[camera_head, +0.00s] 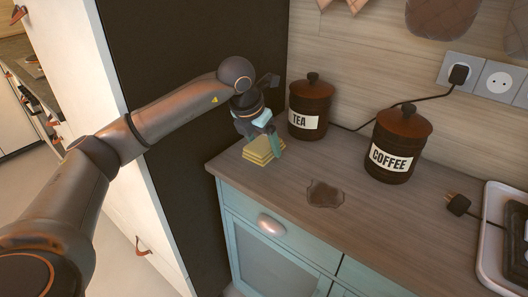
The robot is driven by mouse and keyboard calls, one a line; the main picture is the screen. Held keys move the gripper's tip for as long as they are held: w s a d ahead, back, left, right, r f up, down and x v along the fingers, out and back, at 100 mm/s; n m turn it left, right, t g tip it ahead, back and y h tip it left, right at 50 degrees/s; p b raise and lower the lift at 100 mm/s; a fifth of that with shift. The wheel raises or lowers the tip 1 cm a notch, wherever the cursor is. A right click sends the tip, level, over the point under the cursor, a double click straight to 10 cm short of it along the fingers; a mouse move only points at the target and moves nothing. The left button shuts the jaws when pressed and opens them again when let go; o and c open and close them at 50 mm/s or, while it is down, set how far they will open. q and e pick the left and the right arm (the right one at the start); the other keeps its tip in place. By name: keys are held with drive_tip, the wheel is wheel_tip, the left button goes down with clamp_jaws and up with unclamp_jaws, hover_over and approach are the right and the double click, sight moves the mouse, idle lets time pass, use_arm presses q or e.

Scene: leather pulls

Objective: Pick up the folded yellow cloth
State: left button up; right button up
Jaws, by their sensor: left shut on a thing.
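The folded yellow cloth (259,152) is at the left end of the wooden countertop (330,179), near the counter's left edge. My left gripper (262,139) is above it, pointing down, with its light blue fingers at the cloth. It is shut on the cloth. The fingers hide part of the cloth's top. I cannot tell whether the cloth still touches the counter. My right gripper is not in view.
A dark TEA jar (311,107) stands close to the right of my left gripper. A COFFEE jar (398,145) stands further right. A dark stain-like patch (325,194) lies on the counter. A tall dark panel (185,60) rises behind my arm. A plug (458,204) lies near a white tray (490,235).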

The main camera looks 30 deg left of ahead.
sight(265, 149)
use_arm(q)
drive_tip(key=s+r, duration=0.1)
drive_tip(key=s+d+r, duration=0.1)
drive_tip(key=s+r, duration=0.1)
drive_tip(key=r, duration=0.1)
drive_tip(key=shift+s+d, duration=0.3)
drive_tip(key=shift+d, duration=0.05)
drive_tip(key=s+d+r, duration=0.3)
drive_tip(key=s, duration=0.4)
drive_tip(key=shift+d+r, duration=0.25)
drive_tip(key=o, duration=0.8)
drive_tip(key=c, duration=0.7)
